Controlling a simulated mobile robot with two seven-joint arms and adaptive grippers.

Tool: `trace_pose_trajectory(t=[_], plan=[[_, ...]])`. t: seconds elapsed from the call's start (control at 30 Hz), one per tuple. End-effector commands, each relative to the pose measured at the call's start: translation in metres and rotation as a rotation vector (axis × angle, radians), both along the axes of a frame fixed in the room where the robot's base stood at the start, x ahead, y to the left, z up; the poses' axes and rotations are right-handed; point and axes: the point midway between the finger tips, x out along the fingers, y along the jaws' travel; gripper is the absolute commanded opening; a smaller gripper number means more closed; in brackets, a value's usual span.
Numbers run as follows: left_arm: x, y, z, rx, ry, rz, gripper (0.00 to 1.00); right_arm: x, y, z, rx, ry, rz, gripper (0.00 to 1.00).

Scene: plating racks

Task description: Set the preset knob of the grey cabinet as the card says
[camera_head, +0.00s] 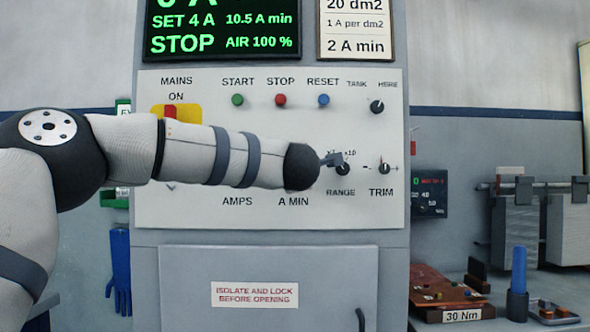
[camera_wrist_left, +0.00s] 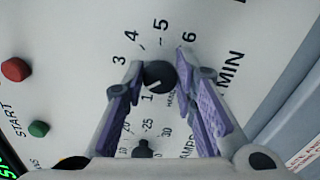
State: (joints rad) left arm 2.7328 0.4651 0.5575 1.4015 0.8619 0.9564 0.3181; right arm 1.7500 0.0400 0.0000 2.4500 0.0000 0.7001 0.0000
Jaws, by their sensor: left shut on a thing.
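The grey cabinet (camera_head: 150,270) fills the middle of the head view, with a pale control panel (camera_head: 190,215). The card (camera_head: 355,35) at its top right reads 20 dm2, 1 A per dm2, 2 A min; its top is cut off. In the left wrist view my left gripper (camera_wrist_left: 160,72) has its purple-padded fingers on both sides of a dark knob (camera_wrist_left: 157,78), shut on it. HAND, 1, 3, 4, 5 and 6 show around this knob. Its pointer setting is hard to read. In the head view my arm hides it. My right gripper is not in view.
A second dark knob (camera_wrist_left: 143,149) is close below in the wrist view. RANGE (camera_head: 342,169) and TRIM (camera_head: 384,168) knobs sit near my wrist. START (camera_head: 237,100), STOP (camera_head: 280,100) and RESET (camera_head: 323,101) buttons are above. The screen (camera_head: 222,30) reads SET 4 A and STOP.

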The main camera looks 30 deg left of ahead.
Motion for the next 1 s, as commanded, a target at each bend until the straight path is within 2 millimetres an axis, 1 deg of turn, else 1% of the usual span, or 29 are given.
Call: trace_pose_trajectory(t=[0.57, 0.6, 0.67, 0.7, 0.93, 1.0], plan=[[0.0003, -0.0001, -0.001, 0.025, 0.017, 0.0, 0.0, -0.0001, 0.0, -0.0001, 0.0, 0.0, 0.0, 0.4], [0.0003, -0.0001, -0.0011, 0.025, 0.017, 0.0, 0.3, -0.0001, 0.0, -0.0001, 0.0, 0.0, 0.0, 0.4], [0.0003, -0.0001, -0.0011, 0.025, 0.017, 0.0, 0.44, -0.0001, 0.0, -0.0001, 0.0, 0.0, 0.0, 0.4], [0.0003, -0.0001, -0.001, 0.025, 0.017, 0.0, 0.45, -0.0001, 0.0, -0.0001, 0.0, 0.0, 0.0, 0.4], [0.0001, -0.0001, -0.0005, 0.024, 0.016, 0.0, 0.45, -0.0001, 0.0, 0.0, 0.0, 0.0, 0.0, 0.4], [-0.0027, -0.0019, -0.0001, 0.024, 0.016, -0.001, 0.45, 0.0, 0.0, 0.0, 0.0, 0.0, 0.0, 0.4]])
